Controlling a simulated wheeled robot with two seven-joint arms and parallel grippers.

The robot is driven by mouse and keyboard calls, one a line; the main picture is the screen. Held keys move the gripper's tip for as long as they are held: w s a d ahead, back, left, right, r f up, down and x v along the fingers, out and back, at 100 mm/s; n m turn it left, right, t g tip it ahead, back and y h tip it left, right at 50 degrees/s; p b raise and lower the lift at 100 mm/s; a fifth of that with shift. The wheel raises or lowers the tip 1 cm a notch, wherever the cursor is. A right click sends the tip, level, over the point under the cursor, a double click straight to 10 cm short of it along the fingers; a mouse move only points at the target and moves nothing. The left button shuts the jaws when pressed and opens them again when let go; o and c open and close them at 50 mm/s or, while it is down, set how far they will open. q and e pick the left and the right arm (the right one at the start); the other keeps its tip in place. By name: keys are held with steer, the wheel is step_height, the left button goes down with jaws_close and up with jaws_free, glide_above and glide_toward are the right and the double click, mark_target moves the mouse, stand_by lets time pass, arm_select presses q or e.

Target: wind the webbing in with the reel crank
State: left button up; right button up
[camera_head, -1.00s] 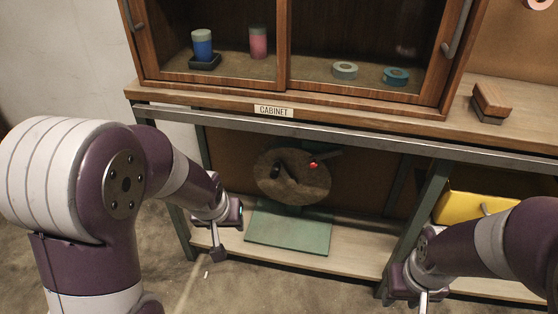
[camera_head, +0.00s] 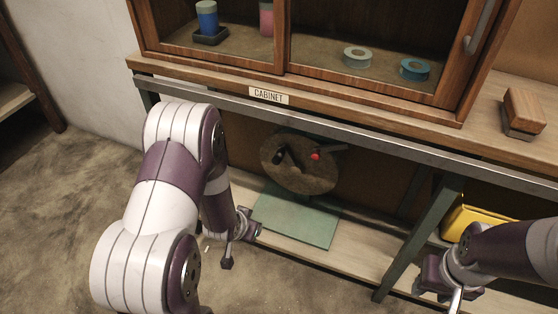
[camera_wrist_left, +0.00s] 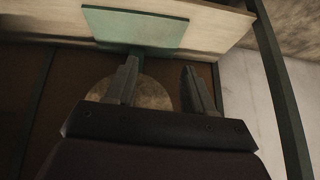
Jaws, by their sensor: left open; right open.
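The round brownish reel disc (camera_head: 308,178) stands upright under the cabinet, above a green base plate (camera_head: 297,215) on the low shelf. A black knob (camera_head: 280,156) and a red knob (camera_head: 316,154) show on its face; I cannot tell which is the crank grip. No webbing can be made out. My left gripper (camera_head: 230,258) is open and empty, left of the green plate and apart from the reel. In the left wrist view its two fingers (camera_wrist_left: 158,70) are spread, with the disc (camera_wrist_left: 155,95) behind them. My right gripper (camera_head: 438,292) is open, low at the right.
The steel bench edge (camera_head: 340,128) runs above the reel, and a green leg (camera_head: 420,240) stands between it and my right arm. A yellow bin (camera_head: 470,218) sits at the right. The cabinet (camera_head: 205,57) holds tape rolls and cups. Open floor lies at the left.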

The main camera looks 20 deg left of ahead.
arm_select(q)
steer(key=w+m+t, duration=0.1)
steer(key=w+t, duration=0.4)
steer(key=m+t+h+b, duration=0.1)
steer(key=m+t+h, duration=0.1)
steer(key=t, duration=0.5)
glide_toward(275, 163)
steer(key=w+b, duration=0.1)
steer(key=w, duration=0.2)
steer(key=w+b, duration=0.2)
steer(key=w, duration=0.2)
steer(key=w+d+b, duration=0.1)
steer(key=w+b, duration=0.1)
steer(key=w, duration=0.2)
steer(key=shift+w, duration=0.25)
steer(key=shift+w+r, duration=0.2)
steer(key=shift+w, duration=0.05)
steer(key=shift+c, duration=0.3)
jaws_close()
